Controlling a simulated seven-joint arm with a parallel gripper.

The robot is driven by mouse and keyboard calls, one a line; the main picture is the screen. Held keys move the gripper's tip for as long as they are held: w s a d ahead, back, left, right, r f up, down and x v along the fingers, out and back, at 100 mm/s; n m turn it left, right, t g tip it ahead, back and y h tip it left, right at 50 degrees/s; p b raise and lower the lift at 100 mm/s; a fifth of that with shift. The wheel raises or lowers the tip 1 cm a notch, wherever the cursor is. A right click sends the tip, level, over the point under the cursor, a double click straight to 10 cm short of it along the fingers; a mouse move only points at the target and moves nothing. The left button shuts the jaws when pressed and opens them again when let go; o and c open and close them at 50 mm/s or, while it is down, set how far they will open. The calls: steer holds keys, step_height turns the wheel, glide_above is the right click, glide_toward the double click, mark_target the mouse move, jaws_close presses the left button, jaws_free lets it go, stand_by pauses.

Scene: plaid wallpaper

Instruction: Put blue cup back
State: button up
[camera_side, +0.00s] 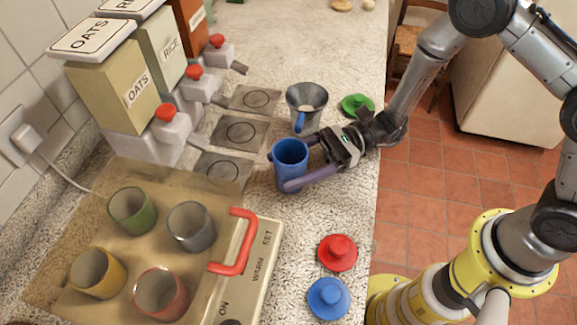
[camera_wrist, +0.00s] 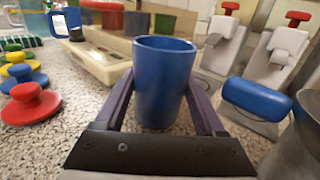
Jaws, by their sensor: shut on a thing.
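The blue cup (camera_side: 291,158) is upright and looks empty inside from the side view. My gripper (camera_side: 281,172) is shut on it, with one dark finger on each side of its body. In the wrist view the blue cup (camera_wrist: 163,85) stands between the two fingers (camera_wrist: 160,105). The cup is over the counter, just right of the nearest ringed plate (camera_side: 222,168). I cannot tell whether its base touches the counter. The warmer (camera_side: 262,262) has a brownish see-through cover with a red handle (camera_side: 245,245). Green, grey, yellow and red cups show under that cover.
A metal funnel-like vessel with a blue handle (camera_side: 307,100) stands just behind the cup. Dispensers with red knobs (camera_side: 166,113) line the left. Red (camera_side: 338,252), blue (camera_side: 329,298) and green (camera_side: 357,105) lids lie along the right edge. Counter between cup and red lid is clear.

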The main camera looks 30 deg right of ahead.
steer(key=shift+a+f, duration=0.15)
steer(key=shift+a, duration=0.2)
steer(key=shift+f, duration=0.1)
steer(key=shift+f, duration=0.2)
steer(key=o, duration=1.5)
